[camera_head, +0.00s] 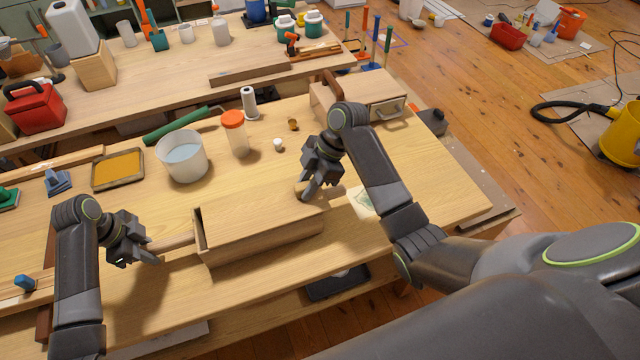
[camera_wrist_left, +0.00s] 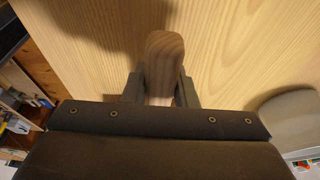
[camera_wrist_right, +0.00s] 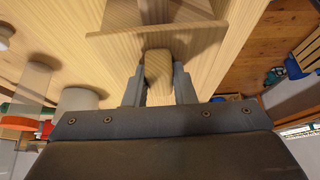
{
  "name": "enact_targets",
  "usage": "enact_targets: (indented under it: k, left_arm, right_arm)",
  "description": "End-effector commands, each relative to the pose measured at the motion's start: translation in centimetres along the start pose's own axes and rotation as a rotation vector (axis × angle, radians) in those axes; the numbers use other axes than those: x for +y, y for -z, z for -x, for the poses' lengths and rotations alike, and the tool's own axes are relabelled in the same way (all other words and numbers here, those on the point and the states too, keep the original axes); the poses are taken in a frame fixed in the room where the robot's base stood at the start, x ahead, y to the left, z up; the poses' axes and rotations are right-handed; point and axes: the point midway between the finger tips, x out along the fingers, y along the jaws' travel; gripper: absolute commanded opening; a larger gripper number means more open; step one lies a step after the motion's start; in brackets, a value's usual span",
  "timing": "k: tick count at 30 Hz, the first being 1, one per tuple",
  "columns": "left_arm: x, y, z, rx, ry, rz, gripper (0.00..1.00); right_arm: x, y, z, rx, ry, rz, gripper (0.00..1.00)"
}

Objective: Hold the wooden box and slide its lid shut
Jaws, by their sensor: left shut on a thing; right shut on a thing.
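The wooden box (camera_head: 265,244) lies lengthwise near the front edge of the workbench, with its flat lid (camera_head: 250,212) covering most of the top. A narrow gap seems to show by the left end wall; its exact size is unclear. My left gripper (camera_head: 150,254) is shut on the box's wooden handle (camera_head: 174,242) at the left end; the handle also shows between the fingers in the left wrist view (camera_wrist_left: 165,62). My right gripper (camera_head: 310,190) is shut on a wooden knob at the lid's right end, seen between the fingers in the right wrist view (camera_wrist_right: 158,72).
Behind the box stand a white tub (camera_head: 184,160), an orange-capped jar (camera_head: 235,135) and a small white cap (camera_head: 278,145). A wooden drawer box (camera_head: 385,105) is at the back right. A yellow tray (camera_head: 118,168) lies back left. The bench's right part is mostly clear.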

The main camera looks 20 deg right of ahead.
Motion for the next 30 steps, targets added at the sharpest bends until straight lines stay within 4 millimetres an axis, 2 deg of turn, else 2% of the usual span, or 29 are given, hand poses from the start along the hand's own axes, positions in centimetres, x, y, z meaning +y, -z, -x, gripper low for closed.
enact_targets:
  k: [5,19,20,24,30]
  left_arm:
    - [-0.1,0.0,0.0,0.000,0.003,0.000,0.05]
    - [-0.1,0.0,0.0,0.001,0.003,-0.001,0.05]
    - [-0.1,0.0,0.0,0.001,0.003,-0.001,0.05]
    - [-0.1,0.0,0.0,0.001,0.003,-0.001,0.06]
    - [-0.1,0.0,0.0,0.000,0.004,0.000,0.06]
  right_arm:
    - [-0.3,-0.1,-0.6,-0.002,0.011,-0.007,0.07]
    - [-0.3,1.6,-1.5,-0.002,0.011,-0.007,0.07]
    - [-0.3,1.6,-1.5,-0.003,0.011,-0.007,0.25]
    - [-0.3,1.5,-1.4,-0.003,0.011,-0.007,0.43]
    - [-0.3,1.5,-1.4,-0.004,0.012,-0.007,0.45]
